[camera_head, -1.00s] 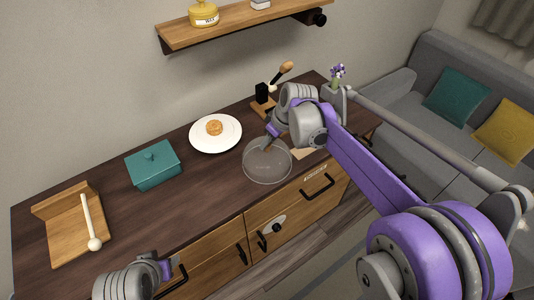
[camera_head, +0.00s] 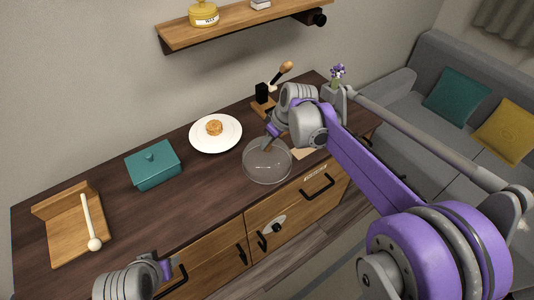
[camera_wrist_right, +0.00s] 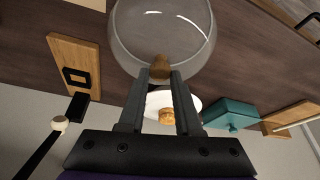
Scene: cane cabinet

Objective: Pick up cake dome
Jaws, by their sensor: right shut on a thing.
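The clear glass cake dome (camera_head: 267,168) is on the dark cabinet top near its front edge, right of the white plate. It also shows in the right wrist view (camera_wrist_right: 165,40), with its wooden knob (camera_wrist_right: 159,66) between my fingertips. My right gripper (camera_head: 268,141) is shut on that knob; I cannot tell whether the rim touches the top. The white plate (camera_head: 232,139) holds a small golden pastry (camera_head: 214,127). My left gripper (camera_head: 168,270) hangs in front of the cabinet, apart from everything; its fingers are too small to read.
A teal lidded box (camera_head: 153,169) stands left of the plate. A wooden stand with a pale mallet (camera_head: 91,222) is at the far left. A black-and-wood holder (camera_head: 263,97) is behind my right arm. A shelf (camera_head: 245,25) hangs above.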

